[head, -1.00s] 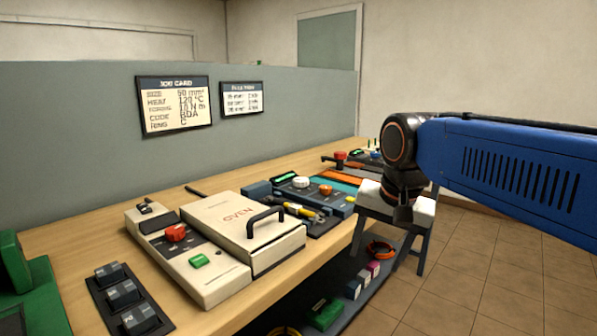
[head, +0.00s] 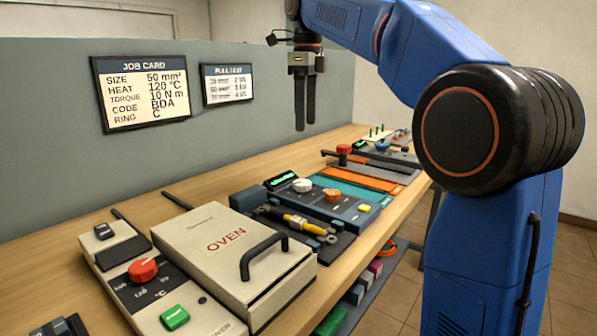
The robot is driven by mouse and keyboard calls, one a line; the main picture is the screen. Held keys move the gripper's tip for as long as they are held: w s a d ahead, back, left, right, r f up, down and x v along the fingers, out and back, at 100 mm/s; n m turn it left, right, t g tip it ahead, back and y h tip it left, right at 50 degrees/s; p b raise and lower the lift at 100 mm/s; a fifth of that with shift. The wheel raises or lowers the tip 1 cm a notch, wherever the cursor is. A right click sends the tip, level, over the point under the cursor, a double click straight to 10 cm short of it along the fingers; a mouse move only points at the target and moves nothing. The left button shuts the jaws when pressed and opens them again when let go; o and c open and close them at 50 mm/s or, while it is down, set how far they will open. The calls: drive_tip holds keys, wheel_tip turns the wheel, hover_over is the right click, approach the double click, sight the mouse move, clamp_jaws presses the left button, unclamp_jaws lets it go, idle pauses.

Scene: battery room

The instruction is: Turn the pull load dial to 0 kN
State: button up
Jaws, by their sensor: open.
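A blue-grey console (head: 345,206) on the bench carries a white dial (head: 302,185), an orange dial (head: 333,195), a yellow button (head: 364,209) and a small green-lit display (head: 284,178). Its labels are too small to read, so I cannot tell which dial sets the pull load, nor its setting. My gripper (head: 305,126) hangs with fingers pointing down, in front of the grey partition and well above the bench. It is open and empty, touching nothing. A yellow-and-black piece (head: 300,222) lies in front of the console.
A cream oven (head: 215,245) with a black handle and a red dial (head: 143,270) stands at left. A job card (head: 140,92) and a pull test card (head: 227,84) hang on the partition (head: 45,120). Orange and teal panels lie beyond the console. Floor is free at right.

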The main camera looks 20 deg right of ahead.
drive_tip(key=w, duration=0.2)
approach(303, 182)
drive_tip(key=shift+m, duration=0.4)
wheel_tip(303, 182, down, 8)
drive_tip(key=shift+w+f, duration=0.1)
drive_tip(key=shift+w, duration=0.05)
drive_tip(key=shift+c, duration=0.6)
drive_tip(key=c, duration=0.9)
